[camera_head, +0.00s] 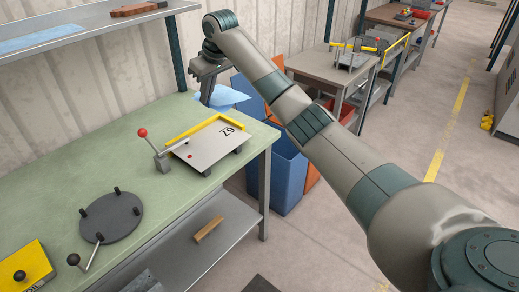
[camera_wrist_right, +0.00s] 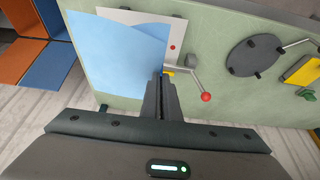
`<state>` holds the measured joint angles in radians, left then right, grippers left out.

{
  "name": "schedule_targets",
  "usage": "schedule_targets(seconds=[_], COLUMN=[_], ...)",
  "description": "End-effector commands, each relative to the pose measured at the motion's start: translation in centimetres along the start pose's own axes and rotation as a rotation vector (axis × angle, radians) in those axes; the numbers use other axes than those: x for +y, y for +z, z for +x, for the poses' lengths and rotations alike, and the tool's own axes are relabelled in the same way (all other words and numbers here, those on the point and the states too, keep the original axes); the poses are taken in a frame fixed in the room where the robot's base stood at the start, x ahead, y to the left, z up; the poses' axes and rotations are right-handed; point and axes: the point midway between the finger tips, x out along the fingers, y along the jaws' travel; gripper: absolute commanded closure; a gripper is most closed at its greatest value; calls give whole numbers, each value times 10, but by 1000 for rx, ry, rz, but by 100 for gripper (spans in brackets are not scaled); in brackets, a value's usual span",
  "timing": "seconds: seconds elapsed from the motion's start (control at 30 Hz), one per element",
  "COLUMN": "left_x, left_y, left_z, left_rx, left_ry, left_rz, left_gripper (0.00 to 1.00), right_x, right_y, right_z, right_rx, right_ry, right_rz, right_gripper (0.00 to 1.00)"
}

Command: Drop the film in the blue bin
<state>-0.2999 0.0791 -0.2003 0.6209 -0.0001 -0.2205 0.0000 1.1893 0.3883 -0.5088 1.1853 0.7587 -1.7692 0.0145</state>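The film is a thin light-blue sheet (camera_head: 226,97) at the right gripper, above the back right end of the green table. It also fills the upper left of the right wrist view (camera_wrist_right: 118,58). My right gripper (camera_head: 208,86) points down, its fingers together at the film's edge; they also show in the right wrist view (camera_wrist_right: 162,88). The blue bin (camera_head: 284,180) stands on the floor past the table's right end, to the right of and below the gripper. The film is outside it. My left gripper is not in view.
An orange bin (camera_head: 311,175) stands beside the blue one. The green table (camera_head: 60,185) carries a plate in a yellow-edged fixture (camera_head: 207,147) with a red-knobbed lever (camera_head: 143,133) and a dark disc (camera_head: 110,217). A shelf (camera_head: 90,30) hangs over its back.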

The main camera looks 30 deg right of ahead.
Motion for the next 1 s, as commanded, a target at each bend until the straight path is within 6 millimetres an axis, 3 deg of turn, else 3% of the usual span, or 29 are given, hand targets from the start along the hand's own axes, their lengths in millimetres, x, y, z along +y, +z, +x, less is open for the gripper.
schedule_targets(seconds=[0.17, 0.37, 0.7, 1.0], left_x=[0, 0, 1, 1], left_y=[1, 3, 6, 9], left_z=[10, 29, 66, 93], left_rx=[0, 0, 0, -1], left_ry=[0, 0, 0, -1], left_rz=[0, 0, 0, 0], left_gripper=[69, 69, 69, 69], right_x=[-6, -26, -88, -147], right_y=[22, 75, 206, 319], right_z=[24, 73, 153, 185], right_rx=[-3, -5, -5, -3], right_ry=[11, 35, 81, 108], right_rz=[24, 81, 192, 263], right_gripper=[100, 100, 100, 100])
